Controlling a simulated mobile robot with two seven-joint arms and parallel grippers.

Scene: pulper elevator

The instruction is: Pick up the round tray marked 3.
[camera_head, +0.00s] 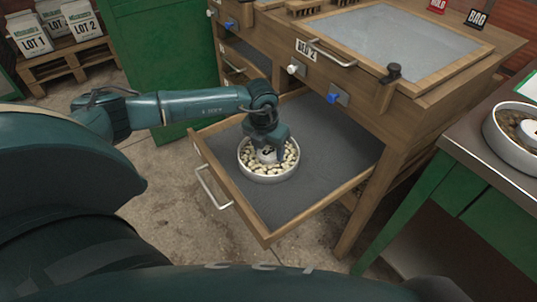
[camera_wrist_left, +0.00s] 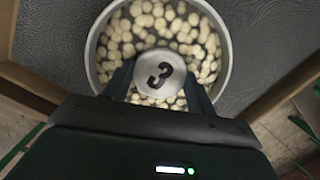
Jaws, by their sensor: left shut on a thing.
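The round tray marked 3 (camera_head: 268,175) is a white-rimmed dish filled with pale beans. It sits in the open wooden drawer (camera_head: 330,150), near the drawer's front left corner. In the left wrist view, the tray's metal rim (camera_wrist_left: 226,50) surrounds the beans, and a round central knob (camera_wrist_left: 160,72) carries a black 3. My left gripper (camera_head: 268,150) reaches down into the tray from above. Its two fingers, which also show in the left wrist view (camera_wrist_left: 160,88), are shut on the knob, one on each side. I cannot tell whether the tray is lifted off the drawer floor. My right gripper is not seen.
The drawer belongs to a wooden cabinet with a grey-topped frame (camera_head: 395,45) and a sign (camera_head: 305,48). A green table (camera_head: 480,150) at right holds another round tray (camera_head: 512,138). White lot bags (camera_head: 80,18) stand on a pallet at upper left. The drawer's right part is bare.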

